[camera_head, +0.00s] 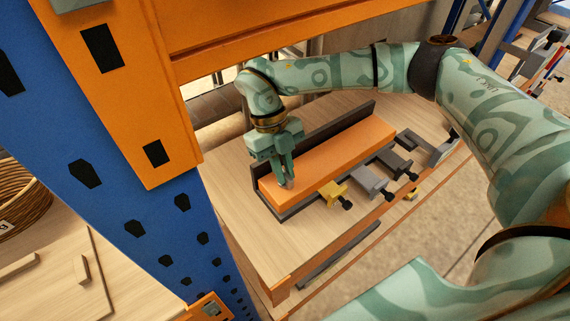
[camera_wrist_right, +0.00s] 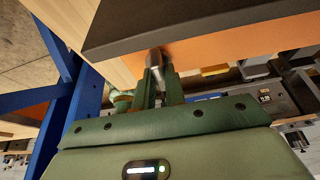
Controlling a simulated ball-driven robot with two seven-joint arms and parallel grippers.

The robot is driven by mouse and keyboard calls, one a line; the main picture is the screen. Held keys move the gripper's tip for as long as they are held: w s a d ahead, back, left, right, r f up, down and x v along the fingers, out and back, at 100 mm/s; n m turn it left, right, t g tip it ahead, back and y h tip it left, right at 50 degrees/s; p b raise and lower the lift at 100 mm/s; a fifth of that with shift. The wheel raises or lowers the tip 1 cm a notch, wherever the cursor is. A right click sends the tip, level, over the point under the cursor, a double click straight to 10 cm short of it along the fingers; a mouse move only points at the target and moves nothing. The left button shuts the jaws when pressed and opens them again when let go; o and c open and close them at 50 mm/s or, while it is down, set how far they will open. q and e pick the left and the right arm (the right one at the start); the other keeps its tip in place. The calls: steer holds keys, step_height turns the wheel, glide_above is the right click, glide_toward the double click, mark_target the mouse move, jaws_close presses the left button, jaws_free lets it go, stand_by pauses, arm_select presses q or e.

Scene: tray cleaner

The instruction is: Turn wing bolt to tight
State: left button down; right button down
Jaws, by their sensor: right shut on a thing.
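My right gripper (camera_head: 287,182) reaches down to the near left part of a long orange block (camera_head: 330,160) with dark edges. It is shut on a small metallic piece, which looks like the wing bolt (camera_wrist_right: 154,59). In the right wrist view the bolt sits between the two fingertips (camera_wrist_right: 158,77), against the orange face (camera_wrist_right: 205,50). The fingers hide most of the bolt, so its wings and how tight it is cannot be told. My left gripper is not in view.
The block lies on a wooden table (camera_head: 240,220). Yellow (camera_head: 333,190), grey (camera_head: 370,181) and dark (camera_head: 395,164) clamp-like pieces line its right side. A blue post (camera_head: 150,215) and orange beam (camera_head: 125,90) stand close on the left. Bare tabletop lies in front of the block.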

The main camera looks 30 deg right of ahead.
steer(key=shift+n, duration=0.3)
steer(key=c, duration=1.5)
jaws_free()
steer(key=shift+o, duration=0.2)
steer(key=shift+r, duration=0.1)
steer(key=p+v, duration=0.1)
steer(key=v, duration=0.6)
steer(key=shift+r, duration=0.1)
